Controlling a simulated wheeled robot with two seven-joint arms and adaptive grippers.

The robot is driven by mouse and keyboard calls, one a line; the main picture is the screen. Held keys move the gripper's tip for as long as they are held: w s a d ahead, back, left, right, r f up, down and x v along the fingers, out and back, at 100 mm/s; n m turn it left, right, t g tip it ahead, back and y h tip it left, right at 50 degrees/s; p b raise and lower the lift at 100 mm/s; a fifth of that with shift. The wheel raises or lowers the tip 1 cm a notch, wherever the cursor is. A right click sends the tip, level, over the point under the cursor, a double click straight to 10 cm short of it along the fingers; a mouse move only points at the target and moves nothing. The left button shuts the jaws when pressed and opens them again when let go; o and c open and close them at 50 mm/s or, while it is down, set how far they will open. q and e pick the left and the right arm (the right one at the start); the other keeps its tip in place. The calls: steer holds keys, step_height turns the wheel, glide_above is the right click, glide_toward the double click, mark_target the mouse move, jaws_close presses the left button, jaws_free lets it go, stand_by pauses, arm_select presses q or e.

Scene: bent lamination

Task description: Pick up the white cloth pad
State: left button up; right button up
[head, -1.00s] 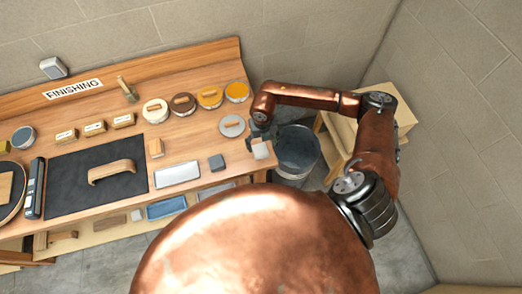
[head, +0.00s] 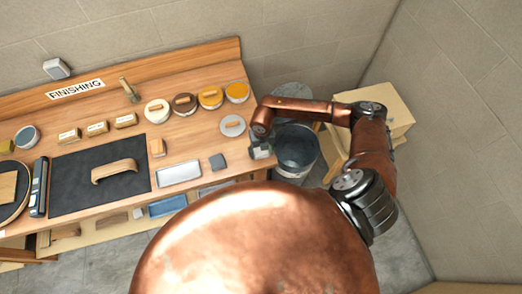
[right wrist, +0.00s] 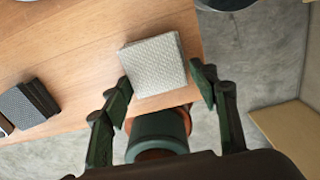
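The white cloth pad (right wrist: 155,63) is a square, woven-looking block. It lies near the right end of the wooden bench in the right wrist view. My right gripper (right wrist: 161,75) is open, with one finger on each side of the pad's near part; I cannot tell whether either finger touches it. In the head view my right gripper (head: 260,149) is over the bench's right front corner and hides most of the pad. My left gripper is not in view.
A dark grey block (head: 217,162) and a pale tray (head: 179,174) lie left of the pad. A bucket (head: 296,150) stands on the floor right of the bench, beside a wooden box (head: 385,110).

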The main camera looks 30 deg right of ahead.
mark_target(262, 153)
steer(key=c, duration=0.6)
steer(key=shift+r, duration=0.1)
steer(key=shift+r+b, duration=0.35)
steer(key=shift+r, duration=0.1)
steer(key=r, duration=0.1)
steer(key=r+b, duration=0.1)
steer(key=shift+s+a+r, duration=0.15)
steer(key=shift+s+r, duration=0.05)
steer(key=shift+r, duration=0.1)
steer(key=s+a+r+b, duration=0.1)
steer(key=s+a+r, duration=0.1)
steer(key=s+r, duration=0.1)
steer(key=s+a+r+b, duration=0.1)
steer(key=s+a+r, duration=0.2)
steer(key=s, duration=0.1)
steer(key=s+a+r+b, duration=0.2)
steer(key=s+r, duration=0.1)
steer(key=s, duration=0.1)
steer(key=shift+a+r, duration=0.2)
steer(key=shift+a, duration=0.2)
